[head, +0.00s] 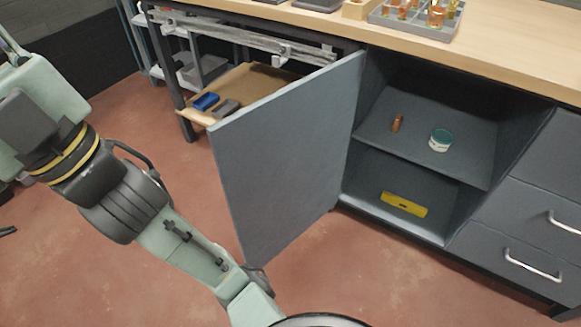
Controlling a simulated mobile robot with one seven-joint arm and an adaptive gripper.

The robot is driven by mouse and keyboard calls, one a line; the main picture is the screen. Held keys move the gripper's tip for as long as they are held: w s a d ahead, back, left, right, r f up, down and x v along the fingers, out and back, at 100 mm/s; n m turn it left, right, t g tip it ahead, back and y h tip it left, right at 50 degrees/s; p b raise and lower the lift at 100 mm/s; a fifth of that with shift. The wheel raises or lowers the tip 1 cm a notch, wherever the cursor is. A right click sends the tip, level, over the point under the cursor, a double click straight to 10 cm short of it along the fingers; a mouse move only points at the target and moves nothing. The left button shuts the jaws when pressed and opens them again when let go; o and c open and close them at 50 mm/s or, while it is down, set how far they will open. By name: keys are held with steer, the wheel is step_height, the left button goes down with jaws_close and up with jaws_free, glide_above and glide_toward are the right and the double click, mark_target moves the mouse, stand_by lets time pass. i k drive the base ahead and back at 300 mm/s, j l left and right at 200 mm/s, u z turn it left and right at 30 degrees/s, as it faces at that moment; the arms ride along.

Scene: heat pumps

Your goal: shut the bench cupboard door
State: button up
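The bench cupboard door (284,158) stands wide open, hinged at the left side of the cupboard opening and swung out toward me. Inside the cupboard (450,105), an upper shelf holds a small copper-coloured cylinder (397,123) and a white tub with a teal lid (440,140). A yellow flat object (404,205) lies on the cupboard floor. My pale green arm reaches from the left toward the bottom middle, below the door's lower edge. My gripper's fingers cannot be made out, so I cannot tell whether it touches the door.
Drawers with silver handles (533,264) are right of the cupboard. The wooden worktop (500,50) carries a grey tray (415,18) of copper fittings. A low shelf (250,83) at left holds a blue object (206,102). Red floor (390,270) is clear before the cupboard.

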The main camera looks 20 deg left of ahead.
mark_target(280, 159)
steer(key=i+j, duration=0.15)
steer(key=j, duration=0.25)
steer(key=i+j, duration=0.2)
steer(key=j, duration=0.2)
steer(key=i+j, duration=0.15)
steer(key=j, duration=0.25)
steer(key=i+j, duration=0.2)
steer(key=j, duration=0.2)
steer(key=i+j, duration=0.15)
steer(key=j, duration=0.25)
steer(key=i+j, duration=0.2)
steer(key=j, duration=0.2)
steer(key=i+j+z, duration=0.1)
steer(key=j+z, duration=0.2)
steer(key=z, duration=0.2)
steer(key=j+z, duration=0.3)
steer(key=z, duration=0.75)
steer(key=k+j+z, duration=0.15)
steer(key=k+j, duration=0.25)
steer(key=j, duration=0.15)
steer(key=k+j+z, duration=0.1)
steer(key=k+j, duration=0.35)
steer(key=j, duration=0.1)
